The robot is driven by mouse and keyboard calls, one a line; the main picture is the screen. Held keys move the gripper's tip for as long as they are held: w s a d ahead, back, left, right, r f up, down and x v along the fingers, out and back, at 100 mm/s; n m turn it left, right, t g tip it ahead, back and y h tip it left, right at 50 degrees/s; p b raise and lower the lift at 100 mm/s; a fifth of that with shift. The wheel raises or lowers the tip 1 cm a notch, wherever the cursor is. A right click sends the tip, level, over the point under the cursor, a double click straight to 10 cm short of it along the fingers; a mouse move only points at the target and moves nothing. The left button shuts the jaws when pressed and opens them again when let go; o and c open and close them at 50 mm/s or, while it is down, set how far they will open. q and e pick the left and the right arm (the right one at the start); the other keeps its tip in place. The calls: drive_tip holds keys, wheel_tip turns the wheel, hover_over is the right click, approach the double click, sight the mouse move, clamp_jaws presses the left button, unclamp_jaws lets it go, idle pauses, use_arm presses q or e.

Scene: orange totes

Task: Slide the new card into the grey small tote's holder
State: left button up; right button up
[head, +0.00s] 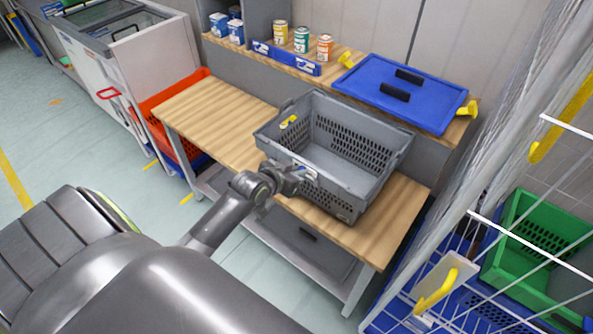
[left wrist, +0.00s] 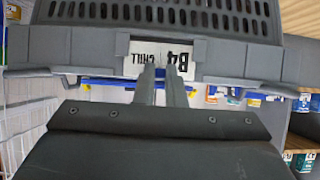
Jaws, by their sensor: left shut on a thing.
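The grey small tote (head: 338,203) stands on the wooden bench, empty as far as I see. In the left wrist view its perforated wall (left wrist: 240,22) is at the top, with a grey card holder (left wrist: 108,50) on it. The white card (left wrist: 146,50), with "CHILL" and "B4" upside down, is at the holder's opening. How deep it sits is hard to tell. My left gripper (head: 298,174) is at the tote's near wall. Its fingers (left wrist: 164,75) are shut on the card's edge and cover part of it. My right gripper is not in view.
A blue lid (head: 400,80) with black handles lies behind the tote. Several cans (head: 302,40) stand on the back shelf. The bench (head: 215,110) is clear left of the tote. A wire rack (head: 480,170) with green and blue totes is close on the right.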

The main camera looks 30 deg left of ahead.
use_arm(q)
drive_tip(key=shift+f, duration=0.2)
drive_tip(key=o, duration=0.7)
drive_tip(key=shift+o, duration=0.2)
drive_tip(key=b+v, duration=0.1)
drive_tip(key=v, duration=1.6)
drive_tip(key=shift+s, duration=0.2)
drive_tip(key=a+f+n+g+y+b, duration=0.1)
drive_tip(key=a+f, duration=0.3)
drive_tip(key=f, duration=0.4)
drive_tip(key=a+f+n+g+y+b, duration=0.1)
drive_tip(key=a+f+y, duration=0.15)
drive_tip(key=f, duration=0.55)
drive_tip(key=s+a+f+g+b, duration=0.15)
drive_tip(key=s+f, duration=0.25)
drive_tip(key=f, duration=0.5)
drive_tip(key=s+a+f+g, duration=0.1)
drive_tip(key=s+f+g, duration=0.15)
drive_tip(key=f, duration=0.65)
drive_tip(key=s+d+f+g, duration=0.1)
drive_tip(key=s+d+f, duration=0.3)
drive_tip(key=s+f, duration=0.3)
drive_tip(key=s+d+f+g+h+b, duration=0.1)
drive_tip(key=s+d+f+g, duration=0.1)
drive_tip(key=s+d+f, duration=0.2)
drive_tip(key=s+d+f+g+b, duration=0.1)
drive_tip(key=s+d+f, duration=0.3)
drive_tip(key=s+f, duration=0.6)
drive_tip(key=s, duration=0.2)
drive_tip(key=shift+s+d+g, duration=0.3)
